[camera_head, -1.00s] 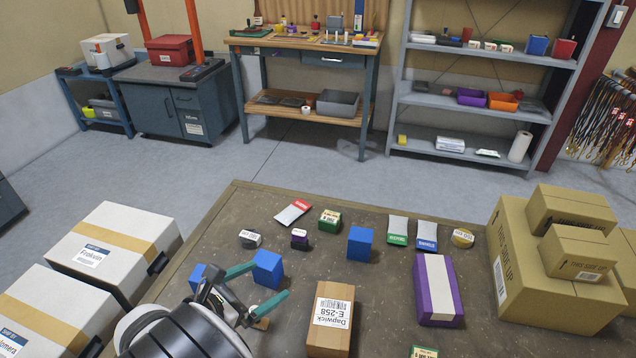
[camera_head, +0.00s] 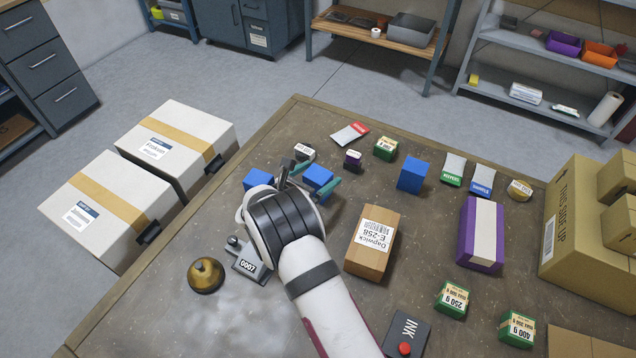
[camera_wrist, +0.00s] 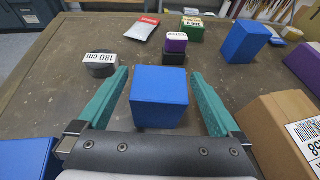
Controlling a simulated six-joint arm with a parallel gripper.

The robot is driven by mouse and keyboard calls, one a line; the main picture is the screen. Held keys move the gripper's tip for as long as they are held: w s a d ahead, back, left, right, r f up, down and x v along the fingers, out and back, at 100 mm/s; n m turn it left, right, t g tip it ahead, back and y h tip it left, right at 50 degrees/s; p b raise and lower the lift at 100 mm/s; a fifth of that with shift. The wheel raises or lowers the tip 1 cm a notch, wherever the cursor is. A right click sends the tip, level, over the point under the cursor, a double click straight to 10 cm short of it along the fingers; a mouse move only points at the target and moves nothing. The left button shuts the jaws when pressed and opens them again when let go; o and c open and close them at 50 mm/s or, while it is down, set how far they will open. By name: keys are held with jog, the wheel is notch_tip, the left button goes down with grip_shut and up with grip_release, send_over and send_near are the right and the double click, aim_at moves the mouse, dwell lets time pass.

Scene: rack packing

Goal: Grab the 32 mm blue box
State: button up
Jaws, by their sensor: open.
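Three plain blue boxes stand on the brown work table. The left one (camera_head: 258,179) is beside my wrist; the middle one (camera_head: 318,178) is at my gripper; the right one (camera_head: 411,175) stands apart and looks taller. No size marks show, so I cannot tell which is 32 mm. In the wrist view my gripper (camera_wrist: 160,82) is open, its green fingers on either side of the middle blue box (camera_wrist: 159,98), with a gap visible on both sides. The left box (camera_wrist: 27,158) is partly cut off there, and the right box (camera_wrist: 245,41) is farther back.
A round dark "180 cm" item (camera_wrist: 100,64) lies just beyond the left finger. A brown carton (camera_head: 371,243) stands right of my gripper. A brass bell (camera_head: 206,275) and a "0007" stamp (camera_head: 246,260) are nearer. A purple box (camera_head: 480,234) is farther right.

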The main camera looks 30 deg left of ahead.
jog(key=c, duration=1.4)
jog(key=shift+c, duration=0.2)
jog(key=shift+r, duration=0.1)
